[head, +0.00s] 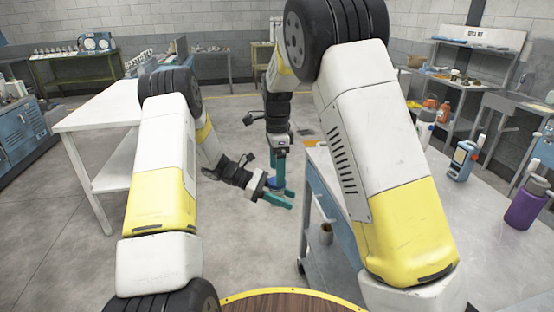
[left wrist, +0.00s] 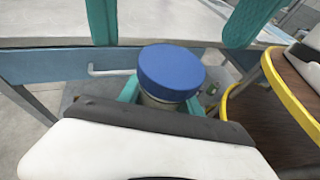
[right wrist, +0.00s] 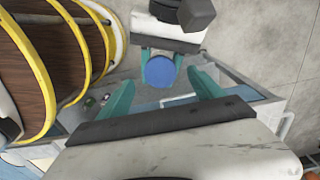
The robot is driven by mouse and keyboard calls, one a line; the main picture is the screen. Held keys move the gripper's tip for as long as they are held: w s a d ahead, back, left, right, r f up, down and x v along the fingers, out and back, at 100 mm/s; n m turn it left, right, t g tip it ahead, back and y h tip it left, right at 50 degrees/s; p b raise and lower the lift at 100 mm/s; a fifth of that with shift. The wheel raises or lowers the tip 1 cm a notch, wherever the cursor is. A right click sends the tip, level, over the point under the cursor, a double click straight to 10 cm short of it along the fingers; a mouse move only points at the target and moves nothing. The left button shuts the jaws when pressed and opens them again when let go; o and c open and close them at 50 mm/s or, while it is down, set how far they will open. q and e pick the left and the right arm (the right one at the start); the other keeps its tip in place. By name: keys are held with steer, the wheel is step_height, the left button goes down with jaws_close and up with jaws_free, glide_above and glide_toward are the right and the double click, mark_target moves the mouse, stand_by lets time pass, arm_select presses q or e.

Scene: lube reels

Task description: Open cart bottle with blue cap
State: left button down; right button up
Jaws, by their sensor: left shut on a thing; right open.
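The bottle with the blue cap (head: 272,183) is in my left gripper (head: 288,196), in the open space left of the cart. In the left wrist view, the blue cap (left wrist: 171,72) sits on the bottle's neck and the teal fingers are shut around the bottle below it. My right gripper (head: 280,176) points down from above, close to the cap. In the right wrist view, its open fingers (right wrist: 163,92) stand apart on either side of the blue cap (right wrist: 159,71), with visible gaps. Most of the bottle's body is hidden.
The cart (head: 322,198) with a blue drawer side stands just right of the grippers. A purple bottle (head: 525,206) and a blue handheld device (head: 462,160) are on the right. A white table (head: 100,108) stands at the left. The floor between is clear.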

mark_target(277, 193)
steer(key=shift+f, duration=1.55)
steer(key=shift+c, duration=0.3)
steer(key=c, duration=1.5)
steer(key=n, duration=0.3)
steer(key=shift+c, duration=0.2)
steer(key=o, duration=1.5)
steer(key=shift+o, duration=0.2)
steer(key=shift+r, duration=0.15)
